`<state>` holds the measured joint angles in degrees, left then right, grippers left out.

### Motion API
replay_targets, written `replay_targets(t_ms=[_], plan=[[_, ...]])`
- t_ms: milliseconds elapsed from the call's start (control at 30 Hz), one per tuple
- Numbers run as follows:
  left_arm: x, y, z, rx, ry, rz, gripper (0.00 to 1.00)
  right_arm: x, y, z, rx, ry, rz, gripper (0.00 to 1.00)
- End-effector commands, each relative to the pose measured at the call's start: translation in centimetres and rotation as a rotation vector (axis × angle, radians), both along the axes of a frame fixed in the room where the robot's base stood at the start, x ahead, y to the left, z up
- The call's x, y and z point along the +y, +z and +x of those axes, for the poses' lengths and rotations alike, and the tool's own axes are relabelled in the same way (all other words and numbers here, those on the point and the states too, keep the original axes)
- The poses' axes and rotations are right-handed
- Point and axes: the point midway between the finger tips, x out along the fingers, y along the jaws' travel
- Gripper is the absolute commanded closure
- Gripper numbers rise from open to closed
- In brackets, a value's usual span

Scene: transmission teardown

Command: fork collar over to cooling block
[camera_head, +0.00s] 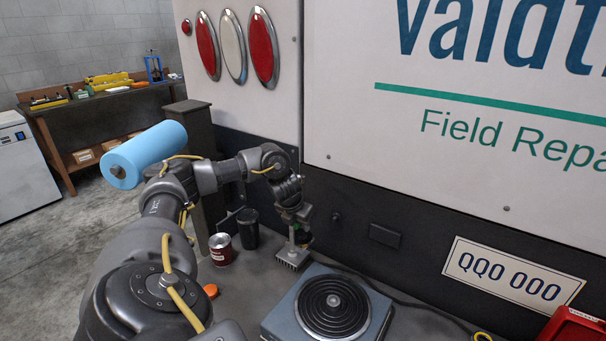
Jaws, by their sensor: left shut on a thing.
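My left gripper (297,224) points down at the back of the work surface. It is shut on a small dark part, which I take to be the fork collar (303,238). The fingers hide much of it, and its shape is hard to make out. The cooling block (291,259), a small grey finned block, sits on the surface right under the gripper. The part appears just above or at the block's top; I cannot tell whether they touch. My right gripper is not in view.
A hot plate (361,327) with dark rings stands in front of the block. A red can (220,250) and a dark cup (248,230) stand left of it. An orange cap (210,290) lies near my arm. A red case (572,326) is at right. The vehicle wall rises behind.

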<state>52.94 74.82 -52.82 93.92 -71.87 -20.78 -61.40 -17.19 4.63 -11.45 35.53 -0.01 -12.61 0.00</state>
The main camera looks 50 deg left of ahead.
Motion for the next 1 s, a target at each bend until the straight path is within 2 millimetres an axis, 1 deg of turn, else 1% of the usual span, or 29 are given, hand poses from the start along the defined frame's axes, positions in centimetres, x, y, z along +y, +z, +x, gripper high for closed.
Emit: replay_targets(t_ms=[533, 1000], plan=[[2.9, 0.1, 0.7, -0.003, 0.002, 0.000, 1.00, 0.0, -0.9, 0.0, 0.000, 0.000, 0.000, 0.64], [5.3, 0.1, 1.2, -0.004, 0.002, -0.001, 1.00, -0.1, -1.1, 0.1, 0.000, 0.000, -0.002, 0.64]])
